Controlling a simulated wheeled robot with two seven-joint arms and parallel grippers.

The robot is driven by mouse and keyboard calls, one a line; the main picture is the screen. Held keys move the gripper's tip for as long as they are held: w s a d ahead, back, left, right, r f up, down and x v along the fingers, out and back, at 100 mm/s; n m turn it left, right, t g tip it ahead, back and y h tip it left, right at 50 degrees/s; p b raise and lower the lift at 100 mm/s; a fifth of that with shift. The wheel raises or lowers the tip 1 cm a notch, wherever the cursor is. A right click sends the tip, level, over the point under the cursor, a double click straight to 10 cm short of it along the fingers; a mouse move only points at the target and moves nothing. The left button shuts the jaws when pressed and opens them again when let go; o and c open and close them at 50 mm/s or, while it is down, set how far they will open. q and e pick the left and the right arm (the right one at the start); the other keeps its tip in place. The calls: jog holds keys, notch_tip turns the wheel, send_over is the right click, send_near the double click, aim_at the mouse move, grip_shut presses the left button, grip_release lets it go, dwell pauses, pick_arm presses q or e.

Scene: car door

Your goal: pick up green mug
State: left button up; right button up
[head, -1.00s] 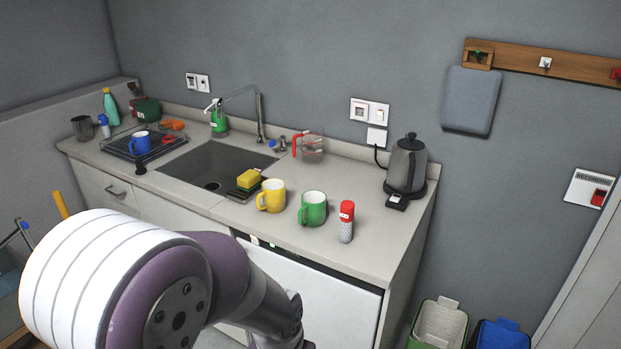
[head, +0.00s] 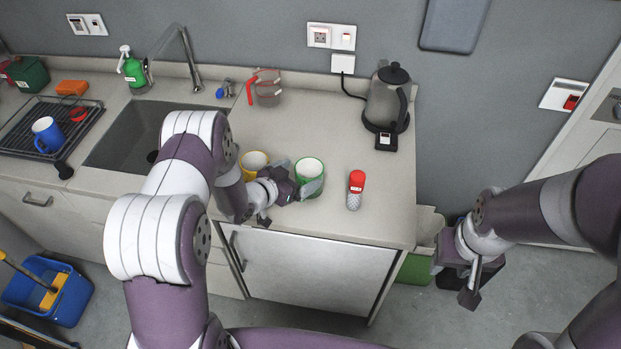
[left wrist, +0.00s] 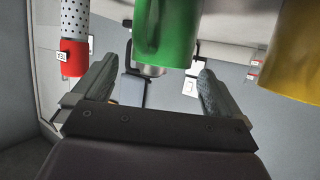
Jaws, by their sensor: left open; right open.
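The green mug (head: 310,166) stands upright on the counter near its front edge. My left gripper (head: 297,176) is open at the left side of the mug, with one finger overlapping its front in the head view. In the left wrist view the green mug (left wrist: 168,32) hangs at the top, inverted in the picture, between and beyond the open fingers (left wrist: 153,72). Whether a finger touches it, I cannot tell. My right gripper (head: 454,280) is open and empty, right of the counter.
A yellow mug (head: 254,161) stands just left, partly hidden by my left arm. A red-capped shaker (head: 355,190) stands to the right. Farther back are a measuring jug (head: 268,90) and a kettle (head: 388,100). The sink (head: 120,138) lies left. The counter (head: 320,120) behind the mug is clear.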

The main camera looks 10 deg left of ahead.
aim_at(317, 165)
pick_arm(q)
jog(key=x, duration=0.2)
jog(key=p+x, duration=0.1)
jog(key=x, duration=0.1)
jog(key=shift+w+a+p, duration=0.2)
jog(key=shift+p, duration=0.1)
jog(key=shift+w+d+f, duration=0.1)
jog(key=shift+w+f, duration=0.1)
jog(key=shift+d, duration=0.25)
jog(key=shift+s+a+r, duration=0.1)
jog(key=c, duration=1.1)
pick_arm(e)
jog(key=shift+a+r, duration=0.2)
jog(key=shift+r, duration=0.35)
jog(key=shift+a+r, duration=0.15)
jog(key=shift+r, duration=0.35)
